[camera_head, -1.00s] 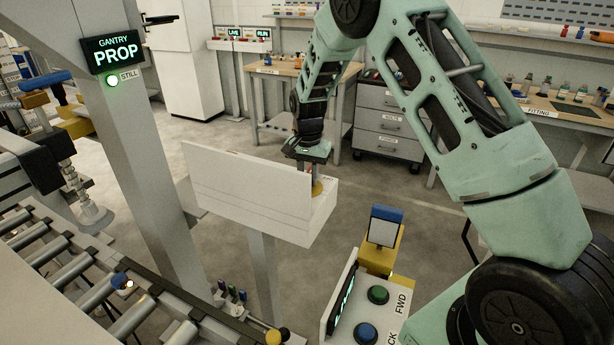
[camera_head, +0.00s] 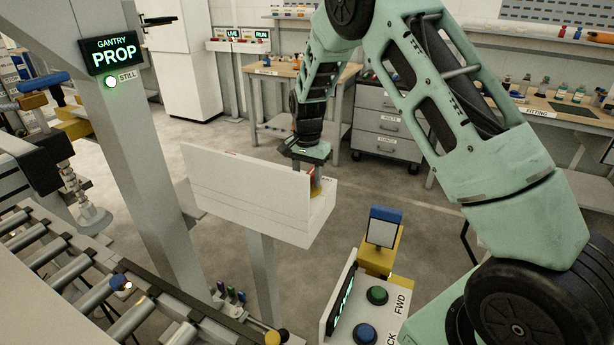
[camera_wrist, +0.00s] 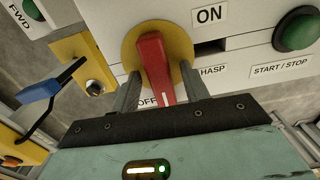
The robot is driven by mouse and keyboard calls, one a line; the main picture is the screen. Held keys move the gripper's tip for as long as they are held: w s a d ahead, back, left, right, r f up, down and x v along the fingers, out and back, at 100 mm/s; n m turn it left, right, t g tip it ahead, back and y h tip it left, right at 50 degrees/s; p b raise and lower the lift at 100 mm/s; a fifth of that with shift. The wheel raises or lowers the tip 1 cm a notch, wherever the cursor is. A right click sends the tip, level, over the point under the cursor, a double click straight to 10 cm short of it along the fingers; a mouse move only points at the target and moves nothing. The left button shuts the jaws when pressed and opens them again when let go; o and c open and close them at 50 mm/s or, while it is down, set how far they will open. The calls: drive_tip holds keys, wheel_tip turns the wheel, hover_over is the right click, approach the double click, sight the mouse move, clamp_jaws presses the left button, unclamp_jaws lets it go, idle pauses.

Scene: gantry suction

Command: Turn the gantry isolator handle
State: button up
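The red isolator handle (camera_wrist: 153,68) sits on a round yellow plate (camera_wrist: 183,45) on the white panel in the wrist view. Its white-marked end lies by the partly hidden OFF label (camera_wrist: 147,103); the ON label (camera_wrist: 209,15) is up to the right. My gripper (camera_wrist: 163,90) is open, with one finger on each side of the handle. A gap shows at the right finger; I cannot tell whether the left finger touches. In the head view, my gripper (camera_head: 311,168) points down at the white box (camera_head: 318,222), and a bit of the red handle (camera_head: 316,186) shows.
A HASP slot (camera_wrist: 211,46) and a green START/STOP button (camera_wrist: 297,29) are beside the handle. A yellow bracket with a blue-tipped lever (camera_wrist: 42,91) is at left. In the head view, the box's white upright board (camera_head: 245,185) stands left of my gripper. The GANTRY sign (camera_head: 112,53) reads PROP, STILL.

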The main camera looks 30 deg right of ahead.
wheel_tip(320, 180, up, 17)
drive_tip(key=b, duration=0.3)
drive_tip(key=shift+r, duration=0.2)
idle(0.4)
